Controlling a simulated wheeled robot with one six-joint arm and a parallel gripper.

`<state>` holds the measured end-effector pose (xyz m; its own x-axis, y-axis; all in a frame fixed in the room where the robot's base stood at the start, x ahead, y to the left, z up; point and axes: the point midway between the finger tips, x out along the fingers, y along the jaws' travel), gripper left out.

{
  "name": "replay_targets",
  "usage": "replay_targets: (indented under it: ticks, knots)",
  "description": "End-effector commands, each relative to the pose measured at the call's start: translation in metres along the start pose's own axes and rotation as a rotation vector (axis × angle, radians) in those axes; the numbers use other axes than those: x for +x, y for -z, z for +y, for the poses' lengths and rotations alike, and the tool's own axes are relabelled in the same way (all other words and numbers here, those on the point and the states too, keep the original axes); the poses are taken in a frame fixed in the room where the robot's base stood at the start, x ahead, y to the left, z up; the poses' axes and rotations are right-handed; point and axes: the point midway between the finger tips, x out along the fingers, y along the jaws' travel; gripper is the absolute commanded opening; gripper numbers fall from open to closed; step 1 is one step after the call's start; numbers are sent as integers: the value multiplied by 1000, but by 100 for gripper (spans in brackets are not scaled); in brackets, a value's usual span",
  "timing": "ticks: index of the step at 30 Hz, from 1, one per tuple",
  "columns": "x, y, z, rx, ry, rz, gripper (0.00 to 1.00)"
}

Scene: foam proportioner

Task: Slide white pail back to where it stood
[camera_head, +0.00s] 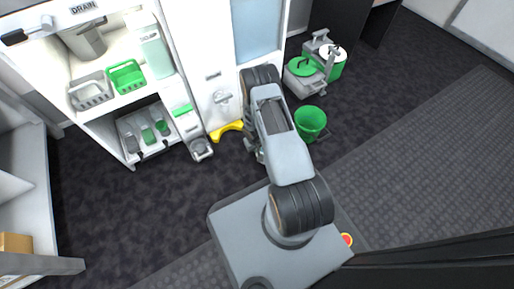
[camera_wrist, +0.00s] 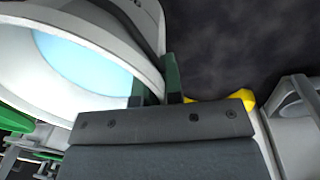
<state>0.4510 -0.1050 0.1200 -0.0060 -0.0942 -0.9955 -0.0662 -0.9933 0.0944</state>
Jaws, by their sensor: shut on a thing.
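The white pail (camera_wrist: 22,75) fills the upper left of the wrist view, with pale blue in its bottom. Its round mouth faces the camera, and the frame cuts off part of it. My gripper (camera_wrist: 156,84) has its two dark green fingers on either side of the pail's rim and is shut on it. In the head view my arm hides the pail and the fingers, so I cannot tell exactly where the pail stands on the floor.
A green bucket (camera_head: 311,123) stands right of my arm. Green and white lidded containers (camera_head: 302,68) are behind it. A yellow piece (camera_head: 227,131) lies at the foot of the white cabinet (camera_head: 205,70). A shelf unit (camera_head: 130,100) stands left. Dark floor in front is clear.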

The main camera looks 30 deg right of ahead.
Motion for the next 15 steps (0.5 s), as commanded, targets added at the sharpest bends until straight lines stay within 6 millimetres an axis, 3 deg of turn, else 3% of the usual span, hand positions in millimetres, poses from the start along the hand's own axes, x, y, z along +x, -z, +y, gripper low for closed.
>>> replay_targets:
  ticks: [11,12,15]
  knots:
    - [0,-2,0,5,0,-6,0]
    - [0,-2,0,5,0,-6,8]
    - [0,-2,0,4,0,-5,17]
